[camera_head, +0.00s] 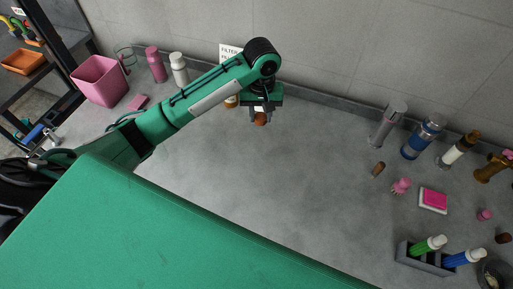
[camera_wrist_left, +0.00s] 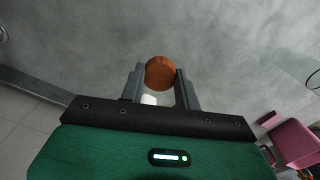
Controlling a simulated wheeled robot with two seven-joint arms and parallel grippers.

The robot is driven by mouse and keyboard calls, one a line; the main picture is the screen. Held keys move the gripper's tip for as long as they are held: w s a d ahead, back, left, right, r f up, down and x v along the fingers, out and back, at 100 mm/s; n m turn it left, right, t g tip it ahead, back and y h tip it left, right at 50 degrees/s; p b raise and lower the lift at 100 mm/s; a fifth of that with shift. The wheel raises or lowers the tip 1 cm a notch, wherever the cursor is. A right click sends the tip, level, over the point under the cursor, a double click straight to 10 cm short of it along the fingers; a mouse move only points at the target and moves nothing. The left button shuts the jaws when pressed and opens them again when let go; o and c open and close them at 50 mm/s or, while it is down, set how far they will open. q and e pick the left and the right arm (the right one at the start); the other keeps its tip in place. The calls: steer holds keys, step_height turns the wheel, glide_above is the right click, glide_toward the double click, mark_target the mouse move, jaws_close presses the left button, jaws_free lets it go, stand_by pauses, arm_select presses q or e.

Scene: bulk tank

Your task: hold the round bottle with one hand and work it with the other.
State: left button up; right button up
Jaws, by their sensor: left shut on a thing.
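My left gripper (camera_head: 259,114) is over the back middle of the grey counter, pointing down. It is shut on a round orange-brown thing (camera_head: 260,120), which shows between the fingertips. In the left wrist view, the left gripper (camera_wrist_left: 160,80) has its fingers on either side of this brown round thing (camera_wrist_left: 160,69), with a small white patch (camera_wrist_left: 149,99) behind it. I cannot tell whether it is the round bottle or its cap. My right gripper is not in view.
A pink bin (camera_head: 99,82), pink bottle (camera_head: 155,64) and white bottle (camera_head: 179,68) stand at the back left. A grey flask (camera_head: 388,125), blue jar (camera_head: 421,138) and several small things stand right. A grey rack (camera_head: 425,262) holds marker-like tubes. The counter's middle is clear.

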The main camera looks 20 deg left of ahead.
arm_select(q)
steer(key=p, duration=0.2)
glide_above(260, 155)
step_height(260, 155, down, 14)
steer(key=shift+w+r, duration=0.1)
steer(key=shift+r, duration=0.15)
step_height(260, 155, down, 5)
steer(key=shift+r, duration=0.15)
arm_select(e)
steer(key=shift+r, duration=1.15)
arm_select(q)
steer(key=o, duration=1)
steer(key=shift+c, duration=0.2)
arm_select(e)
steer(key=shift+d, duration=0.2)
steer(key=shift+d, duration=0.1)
